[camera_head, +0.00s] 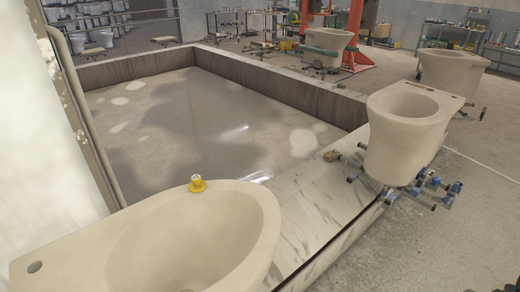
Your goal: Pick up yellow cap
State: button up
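The yellow cap (197,185) is small and round, with a pale top. It sits upright on the far rim of a beige ceramic basin (255,235) in the lower left of the head view. Nothing touches the cap except the rim under it. I cannot make out my gripper in this view, and no gripper is at the cap.
A low-walled pit (225,130) with a wet floor lies behind the basin. A marble-like ledge (315,210) runs to its right. A beige toilet bowl (400,140) stands on a blue-footed carrier at right. A pale panel (45,130) rises at left. Dark bits show at bottom right.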

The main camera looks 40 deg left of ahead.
aim_at(197, 186)
jog(key=i, duration=2.1)
jog(key=u, duration=4.4)
jog(key=i, duration=0.5)
jog(key=u, duration=0.1)
